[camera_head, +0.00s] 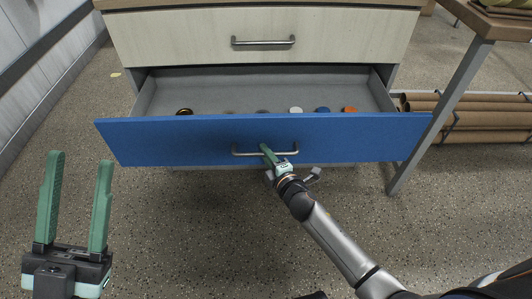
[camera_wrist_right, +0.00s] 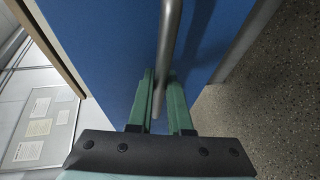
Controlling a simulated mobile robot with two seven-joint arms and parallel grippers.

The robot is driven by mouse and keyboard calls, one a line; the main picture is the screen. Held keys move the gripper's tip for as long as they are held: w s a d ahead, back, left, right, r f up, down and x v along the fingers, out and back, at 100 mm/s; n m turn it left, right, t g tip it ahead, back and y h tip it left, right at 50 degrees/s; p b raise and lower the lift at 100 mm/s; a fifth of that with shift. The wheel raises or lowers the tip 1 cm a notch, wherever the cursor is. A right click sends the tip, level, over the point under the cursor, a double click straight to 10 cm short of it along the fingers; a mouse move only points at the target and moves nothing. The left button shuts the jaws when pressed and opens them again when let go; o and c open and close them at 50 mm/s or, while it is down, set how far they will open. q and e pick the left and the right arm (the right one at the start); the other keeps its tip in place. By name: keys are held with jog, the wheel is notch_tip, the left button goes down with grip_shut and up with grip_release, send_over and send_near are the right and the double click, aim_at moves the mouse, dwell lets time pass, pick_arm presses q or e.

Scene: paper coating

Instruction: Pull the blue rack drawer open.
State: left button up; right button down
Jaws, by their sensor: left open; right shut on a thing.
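The blue rack drawer (camera_head: 190,142) stands pulled out below a closed pale drawer, with its grey inside showing. Its metal bar handle (camera_head: 243,153) is on the middle of the blue front. My right gripper (camera_head: 267,152) is shut on that handle; in the right wrist view the handle (camera_wrist_right: 170,45) runs between the green fingers (camera_wrist_right: 160,105). My left gripper (camera_head: 78,190) is open and empty at the lower left, well apart from the drawer.
Several small round items, among them an orange one (camera_head: 350,109) and a white one (camera_head: 296,110), lie in the drawer. The speckled floor (camera_head: 190,230) in front is clear.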

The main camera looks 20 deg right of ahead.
jog(key=shift+s, duration=0.15)
jog(key=c, duration=0.8)
grip_release()
jog(key=shift+c, duration=0.2)
jog(key=p+v, duration=0.3)
jog(key=v, duration=0.9)
jog(key=shift+s, duration=0.25)
